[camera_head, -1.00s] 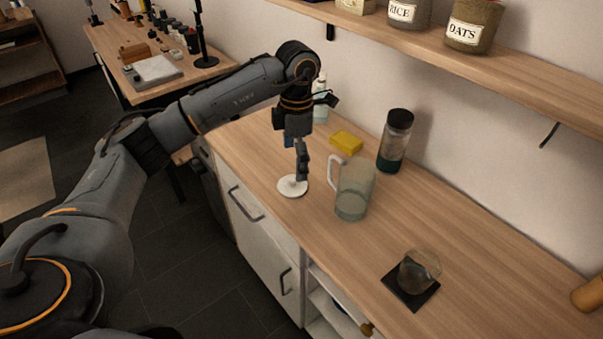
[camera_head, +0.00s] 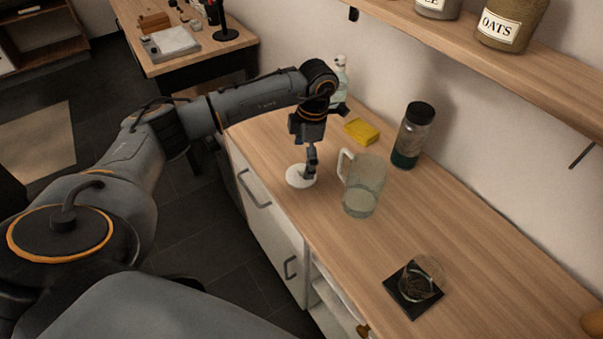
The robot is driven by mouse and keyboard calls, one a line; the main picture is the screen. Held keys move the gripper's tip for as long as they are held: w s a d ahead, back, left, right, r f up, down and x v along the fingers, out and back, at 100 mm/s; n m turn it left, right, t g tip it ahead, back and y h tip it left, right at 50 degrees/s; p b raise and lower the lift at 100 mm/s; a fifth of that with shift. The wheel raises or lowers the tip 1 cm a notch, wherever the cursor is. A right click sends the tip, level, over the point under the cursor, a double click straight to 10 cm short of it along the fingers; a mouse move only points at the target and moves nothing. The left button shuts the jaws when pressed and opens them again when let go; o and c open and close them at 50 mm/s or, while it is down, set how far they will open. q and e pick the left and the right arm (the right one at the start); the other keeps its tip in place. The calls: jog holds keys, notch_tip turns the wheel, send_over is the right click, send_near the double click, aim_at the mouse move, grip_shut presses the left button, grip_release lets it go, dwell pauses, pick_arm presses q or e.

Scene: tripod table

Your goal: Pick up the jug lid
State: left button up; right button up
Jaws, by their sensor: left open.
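The jug lid is a white round disc (camera_head: 298,177) lying on the wooden counter near its front edge, left of the jug. The clear glass jug (camera_head: 362,189) stands upright without a lid, its handle toward the lid. My left gripper (camera_head: 311,170) points down over the right part of the lid, with its fingers at the lid or just above it. It is open, though its fingers look narrow from this side. Whether the fingers touch the lid cannot be told. My right gripper is not in view.
A yellow sponge (camera_head: 361,131), a dark-capped bottle (camera_head: 412,135) and a clear bottle (camera_head: 341,80) stand behind the jug. A glass (camera_head: 421,279) sits on a black coaster (camera_head: 402,300) at the front right. The counter (camera_head: 470,245) between is clear. A shelf (camera_head: 480,65) overhangs the back.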

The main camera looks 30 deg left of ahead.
aim_at(301, 168)
pick_arm(q)
jog(key=f, duration=0.1)
jog(key=f+p, duration=0.1)
jog(key=f, duration=0.1)
jog(key=shift+s+a+f, duration=0.2)
jog(key=shift+s+f, duration=0.05)
jog(key=shift+f, duration=0.45)
jog(key=shift+c, duration=0.2)
jog(key=c, duration=0.9)
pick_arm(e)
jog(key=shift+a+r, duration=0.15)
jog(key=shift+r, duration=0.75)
